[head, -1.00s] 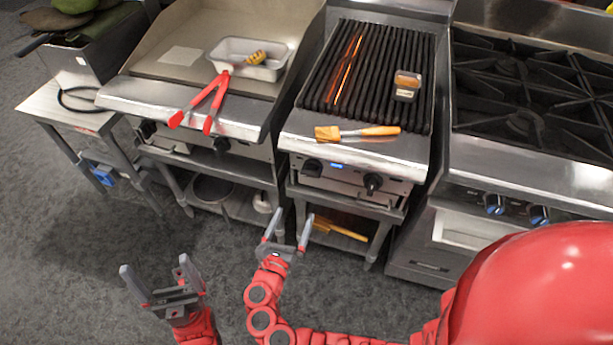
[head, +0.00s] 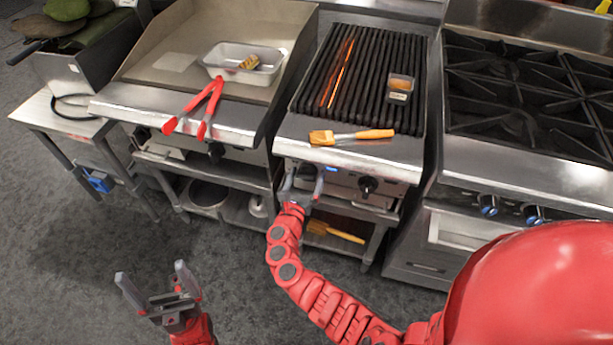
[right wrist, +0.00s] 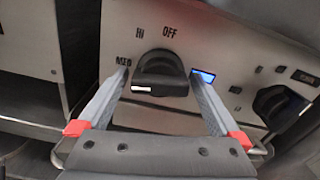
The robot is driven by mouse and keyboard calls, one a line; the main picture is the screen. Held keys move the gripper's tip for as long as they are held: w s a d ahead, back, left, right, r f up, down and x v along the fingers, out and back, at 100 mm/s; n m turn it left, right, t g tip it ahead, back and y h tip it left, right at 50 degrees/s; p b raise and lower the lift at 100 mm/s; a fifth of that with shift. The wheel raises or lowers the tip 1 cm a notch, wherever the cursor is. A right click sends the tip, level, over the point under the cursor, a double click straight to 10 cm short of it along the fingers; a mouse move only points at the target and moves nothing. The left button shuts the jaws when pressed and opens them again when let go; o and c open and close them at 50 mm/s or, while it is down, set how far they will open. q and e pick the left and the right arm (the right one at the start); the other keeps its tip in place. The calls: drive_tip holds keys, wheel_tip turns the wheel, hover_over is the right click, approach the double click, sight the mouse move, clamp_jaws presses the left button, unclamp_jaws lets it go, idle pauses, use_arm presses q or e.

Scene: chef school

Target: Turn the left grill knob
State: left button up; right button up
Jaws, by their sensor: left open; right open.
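The left grill knob (right wrist: 160,74) is black, on the steel front panel. In the right wrist view it sits between the two fingers of my open right gripper (right wrist: 160,82), with OFF, HI and MED printed around it. A white mark shows on its lower left face. I cannot tell whether the fingers touch it. In the head view my right gripper (head: 304,183) is at the grill's front, partly hiding that knob. The grill (head: 345,152) has black grates, two glowing orange. My left gripper (head: 157,282) is open and empty, over the floor at lower left.
The right grill knob (right wrist: 280,105) is beside it; it also shows in the head view (head: 368,185). A brush (head: 350,136) lies on the grill's front ledge. Red tongs (head: 200,105) overhang the griddle at left. A burner stove (head: 525,90) stands at right.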

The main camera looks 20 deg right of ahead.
drive_tip(key=c, duration=1.3)
drive_tip(key=shift+f, duration=0.1)
drive_tip(key=shift+f+m+b, duration=0.1)
drive_tip(key=shift+m+b, duration=0.7)
drive_tip(key=shift+m, duration=0.1)
drive_tip(key=m+b, duration=0.4)
drive_tip(key=m, duration=0.1)
drive_tip(key=shift+a+f, duration=0.1)
drive_tip(key=m+b, duration=1)
drive_tip(key=b, duration=0.1)
drive_tip(key=shift+w+a, duration=0.1)
drive_tip(key=shift+w, duration=0.05)
drive_tip(key=shift+r+m+b, duration=0.2)
drive_tip(key=shift+m+b, duration=0.6)
drive_tip(key=shift+r+m+b, duration=0.2)
drive_tip(key=shift+m+b, duration=0.55)
drive_tip(key=shift+m, duration=0.05)
